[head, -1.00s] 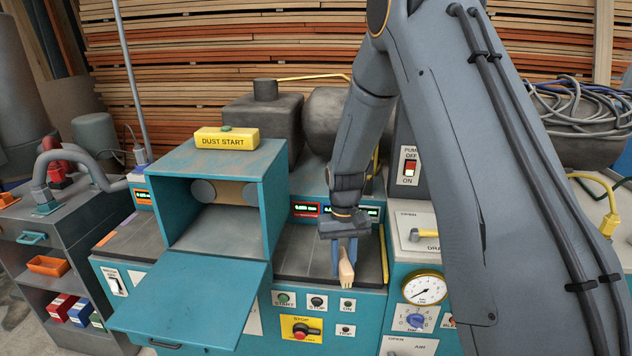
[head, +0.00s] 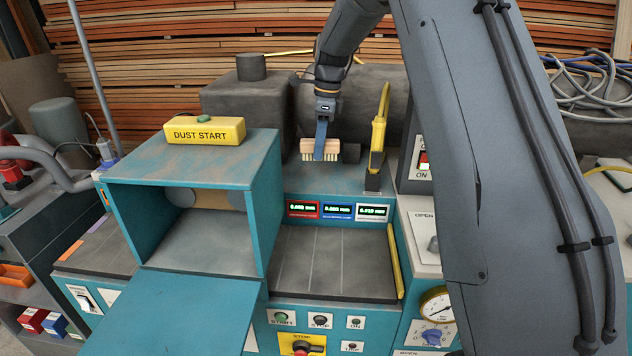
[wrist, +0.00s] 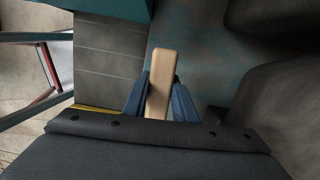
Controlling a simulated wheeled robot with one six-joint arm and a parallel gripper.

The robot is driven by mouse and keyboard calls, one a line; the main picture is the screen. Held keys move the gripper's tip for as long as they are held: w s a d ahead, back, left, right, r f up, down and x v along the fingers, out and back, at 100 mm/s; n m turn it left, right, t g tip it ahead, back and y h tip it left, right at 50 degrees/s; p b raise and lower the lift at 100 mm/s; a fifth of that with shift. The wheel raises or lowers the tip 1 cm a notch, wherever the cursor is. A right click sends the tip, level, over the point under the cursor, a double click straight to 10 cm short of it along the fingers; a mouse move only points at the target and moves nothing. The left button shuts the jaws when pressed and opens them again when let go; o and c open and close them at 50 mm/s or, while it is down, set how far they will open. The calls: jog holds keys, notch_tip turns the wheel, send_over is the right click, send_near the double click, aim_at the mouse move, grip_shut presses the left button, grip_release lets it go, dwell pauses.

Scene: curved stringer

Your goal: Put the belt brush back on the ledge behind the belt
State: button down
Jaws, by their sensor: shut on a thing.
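The belt brush (head: 320,148) has a pale wooden block with bristles along its lower edge. It is at the teal ledge (head: 330,182) behind the dark belt (head: 330,262), above the row of displays. My gripper (head: 320,150) is shut on the brush, with blue fingers in front of its middle. In the wrist view the brush's wooden back (wrist: 161,80) shows between the two blue fingers (wrist: 160,100). I cannot tell whether the bristles touch the ledge.
A yellow-handled tool (head: 378,135) stands upright in a dark holder just right of the brush. A small dark block (head: 351,153) sits beside it. The teal hood with the yellow DUST START box (head: 205,131) rises on the left. Dark rounded housings (head: 365,95) stand behind the ledge.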

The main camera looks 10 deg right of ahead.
jog(key=shift+w+r, duration=0.2)
jog(key=shift+w, duration=0.1)
jog(key=shift+f+m, duration=0.3)
jog(key=shift+f, duration=0.05)
notch_tip(320, 180, down, 9)
jog(key=p, duration=0.3)
jog(key=shift+f, duration=0.15)
jog(key=c, duration=1.5)
grip_release()
jog(key=shift+o, duration=0.2)
